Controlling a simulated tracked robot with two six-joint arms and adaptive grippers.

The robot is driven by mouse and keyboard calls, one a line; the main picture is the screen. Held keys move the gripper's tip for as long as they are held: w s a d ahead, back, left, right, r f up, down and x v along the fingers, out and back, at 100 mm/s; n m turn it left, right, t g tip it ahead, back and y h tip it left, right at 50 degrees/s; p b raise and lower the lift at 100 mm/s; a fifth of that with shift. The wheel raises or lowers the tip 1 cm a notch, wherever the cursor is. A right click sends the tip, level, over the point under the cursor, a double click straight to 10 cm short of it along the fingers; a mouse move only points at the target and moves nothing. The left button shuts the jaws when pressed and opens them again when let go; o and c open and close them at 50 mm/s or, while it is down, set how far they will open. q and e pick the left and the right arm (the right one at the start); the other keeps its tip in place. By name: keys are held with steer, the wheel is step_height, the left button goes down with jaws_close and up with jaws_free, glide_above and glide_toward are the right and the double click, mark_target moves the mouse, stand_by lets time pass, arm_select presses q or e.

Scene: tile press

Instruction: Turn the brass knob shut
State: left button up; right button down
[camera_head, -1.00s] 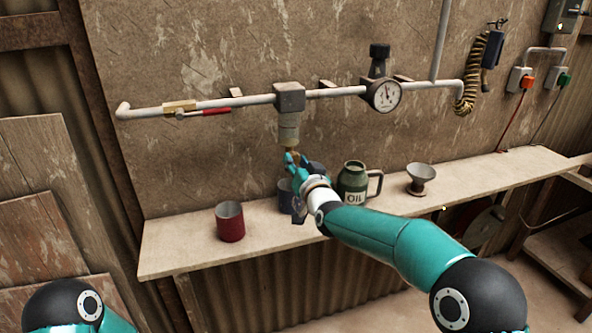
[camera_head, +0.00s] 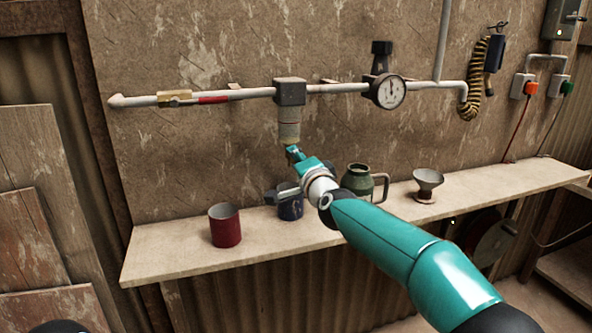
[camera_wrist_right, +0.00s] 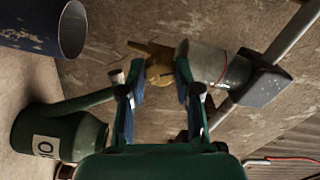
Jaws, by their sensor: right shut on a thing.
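The brass knob (camera_wrist_right: 160,70) sits at the lower end of a grey cylindrical bowl (camera_head: 289,126), which hangs from a square block on the wall pipe. In the right wrist view the knob lies between the two fingers of my right gripper (camera_wrist_right: 158,84), with a pointed brass part sticking out to the left. In the head view my right gripper (camera_head: 291,153) reaches up from below to the bowl's underside and hides the knob. It is shut on the knob. My left gripper is out of view.
A shelf (camera_head: 175,265) runs below, with a red mug (camera_head: 225,227), a blue mug (camera_head: 291,208), a green oil can (camera_head: 357,178) and a funnel (camera_head: 428,182). The pipe carries a red-handled valve (camera_head: 175,98) and a round gauge (camera_head: 391,91).

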steer(key=shift+w+d+f+m+b, duration=0.15)
steer(key=shift+m+b, duration=0.3)
steer(key=shift+m, duration=1.05)
steer(key=shift+s+f+m+b, duration=0.15)
steer(key=shift+m+b, duration=0.3)
steer(key=shift+m, duration=1.05)
steer(key=shift+w, duration=0.1)
steer(key=c, duration=0.8)
jaws_free()
steer(key=shift+r, duration=0.15)
steer(key=v, duration=1.2)
